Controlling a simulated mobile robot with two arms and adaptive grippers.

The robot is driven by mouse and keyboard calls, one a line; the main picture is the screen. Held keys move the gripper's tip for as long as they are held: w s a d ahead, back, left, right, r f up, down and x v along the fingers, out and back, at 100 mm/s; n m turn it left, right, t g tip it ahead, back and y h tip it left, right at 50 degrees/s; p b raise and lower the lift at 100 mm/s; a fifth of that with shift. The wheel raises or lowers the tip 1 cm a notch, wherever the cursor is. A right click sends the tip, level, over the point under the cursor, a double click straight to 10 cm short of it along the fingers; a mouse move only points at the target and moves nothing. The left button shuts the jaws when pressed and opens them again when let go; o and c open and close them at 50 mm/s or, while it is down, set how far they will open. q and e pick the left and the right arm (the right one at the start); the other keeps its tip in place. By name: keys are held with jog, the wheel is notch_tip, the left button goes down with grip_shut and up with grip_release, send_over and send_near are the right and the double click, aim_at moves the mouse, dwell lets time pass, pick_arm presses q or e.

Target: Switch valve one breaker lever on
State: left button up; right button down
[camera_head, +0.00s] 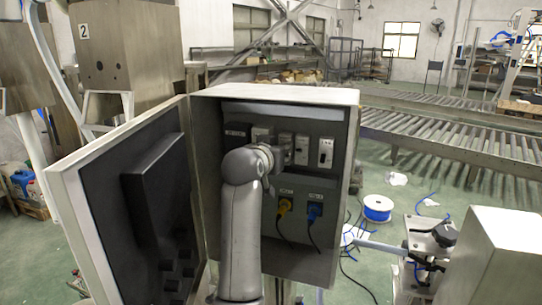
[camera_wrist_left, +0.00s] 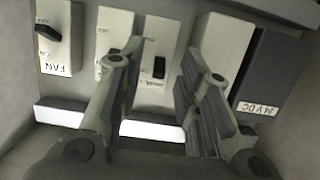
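A row of white breakers sits in the upper part of the open grey cabinet (camera_head: 275,93). My left gripper (camera_head: 275,158) reaches into the cabinet in front of this row. In the left wrist view, which is upside down, its two fingers (camera_wrist_left: 163,85) are apart. A white breaker (camera_wrist_left: 155,40) with a black lever (camera_wrist_left: 159,67) shows between them; I cannot tell whether they touch it. Another breaker (camera_wrist_left: 113,24) is partly behind the left-hand finger, and one (camera_wrist_left: 224,38) is partly behind the right-hand finger. Their labels are hidden or unreadable. My right gripper is not in view.
The FAN breaker (camera_head: 325,153) and the black 24 V DC unit (camera_wrist_left: 265,72) end the row. The open cabinet door (camera_head: 118,215) stands left. A cable spool (camera_head: 377,209) is on the floor.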

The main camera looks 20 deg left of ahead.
pick_arm(q)
jog(key=v, duration=1.1)
jog(key=shift+s, duration=0.1)
